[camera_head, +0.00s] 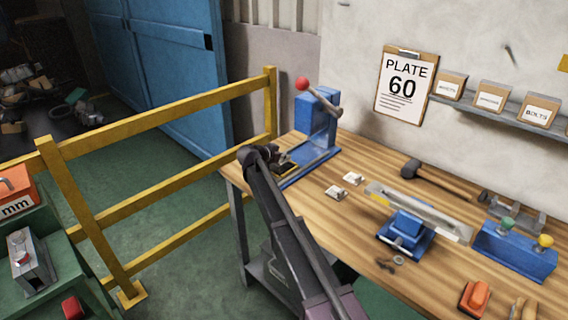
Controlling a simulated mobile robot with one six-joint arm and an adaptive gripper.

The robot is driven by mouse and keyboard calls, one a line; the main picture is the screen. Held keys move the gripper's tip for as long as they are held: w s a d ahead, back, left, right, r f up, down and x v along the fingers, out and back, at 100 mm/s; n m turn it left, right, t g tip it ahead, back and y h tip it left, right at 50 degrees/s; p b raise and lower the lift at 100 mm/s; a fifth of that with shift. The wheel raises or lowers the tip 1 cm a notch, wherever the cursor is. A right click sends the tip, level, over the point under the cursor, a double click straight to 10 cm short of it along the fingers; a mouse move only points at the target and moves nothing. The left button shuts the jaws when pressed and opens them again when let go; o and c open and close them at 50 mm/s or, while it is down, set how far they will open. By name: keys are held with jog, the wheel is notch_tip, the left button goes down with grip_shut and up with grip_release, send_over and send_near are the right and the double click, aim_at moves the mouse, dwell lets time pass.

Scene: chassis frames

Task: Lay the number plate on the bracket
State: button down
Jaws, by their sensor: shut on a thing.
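My gripper (287,167) is at the far left of the workbench, by the foot of the blue lever press (318,125). It is shut on a small piece, which I take for the number plate; the piece is mostly hidden and its number cannot be read. Two small pale plates lie loose on the bench, one further back (353,178) and one nearer (336,193). A long grey metal frame bar (425,214) rests on a blue vise (404,232), right of my gripper and apart from it. I cannot make out the bracket clearly.
A mallet (440,180) lies behind the bar. A blue block with knobs (514,250) and an orange tool (475,297) are at right. A yellow rail (160,120) stands left of the workbench (330,222).

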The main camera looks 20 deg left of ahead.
jog(key=shift+f+b, duration=0.55)
jog(key=shift+f, duration=0.3)
jog(key=shift+s+f+b, duration=0.1)
jog(key=shift+f+b, duration=0.4)
jog(key=shift+b, duration=0.1)
jog(key=shift+d, duration=0.1)
jog(key=c, duration=0.7)
grip_release()
jog(key=shift+s, duration=0.1)
jog(key=shift+r, duration=0.1)
jog(key=shift+r+p, duration=0.4)
jog(key=shift+p, duration=0.25)
jog(key=p+v, duration=0.4)
jog(key=v, duration=0.6)
jog(key=shift+r+p, duration=0.2)
jog(key=shift+p, duration=0.15)
jog(key=shift+v, duration=0.85)
